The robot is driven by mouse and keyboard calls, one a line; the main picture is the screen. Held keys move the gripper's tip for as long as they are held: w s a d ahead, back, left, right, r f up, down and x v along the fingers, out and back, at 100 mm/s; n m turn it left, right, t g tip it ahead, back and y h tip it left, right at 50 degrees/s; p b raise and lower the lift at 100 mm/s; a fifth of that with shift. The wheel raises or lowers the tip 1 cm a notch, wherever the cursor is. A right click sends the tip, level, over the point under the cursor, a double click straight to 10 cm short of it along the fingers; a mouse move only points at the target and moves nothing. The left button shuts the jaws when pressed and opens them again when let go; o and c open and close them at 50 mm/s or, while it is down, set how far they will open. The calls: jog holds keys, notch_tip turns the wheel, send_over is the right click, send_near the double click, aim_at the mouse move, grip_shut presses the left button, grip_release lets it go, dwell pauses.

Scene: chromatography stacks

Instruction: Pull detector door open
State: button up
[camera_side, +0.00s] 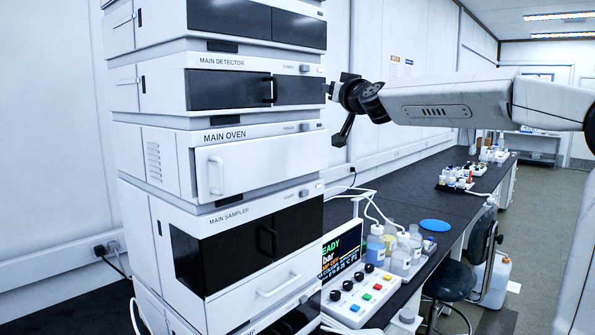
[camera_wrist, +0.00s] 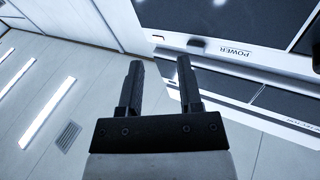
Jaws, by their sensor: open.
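The main detector (camera_side: 221,62) is a white unit high in the stack in the side view. Its black front door (camera_side: 228,90) looks shut, flush with the unit. A black upright bar handle (camera_side: 269,91) stands at the door's right part, beside another dark panel (camera_side: 300,90). My gripper (camera_side: 331,90) is just right of the detector's front corner, about level with the handle and apart from it. In the wrist view my gripper (camera_wrist: 160,72) shows two dark fingers spread apart with nothing between them. The handle cannot be made out in the wrist view.
The main oven (camera_side: 260,170) with a white handle and the main sampler (camera_side: 240,235) sit below the detector. Another dark-fronted unit (camera_side: 255,22) sits above. A control box (camera_side: 360,295) and bottles (camera_side: 376,245) stand on the black bench. Air right of the stack is clear around my arm.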

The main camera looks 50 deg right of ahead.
jog(key=a+f+n+y, duration=0.2)
jog(key=a+n+y, duration=0.2)
jog(key=y, duration=0.2)
jog(key=n+y, duration=0.6)
jog(key=y, duration=0.1)
send_near(275, 83)
jog(key=w, duration=0.2)
jog(key=shift+w+f+t, duration=0.25)
jog(key=shift+f+t, duration=0.05)
jog(key=shift+f, duration=0.1)
jog(key=shift+w+a, duration=0.25)
jog(key=shift+w, duration=1)
jog(key=shift+w+a, duration=0.25)
jog(key=shift+w, duration=1.05)
jog(key=shift+w+a, duration=0.25)
jog(key=shift+w, duration=1)
grip_shut()
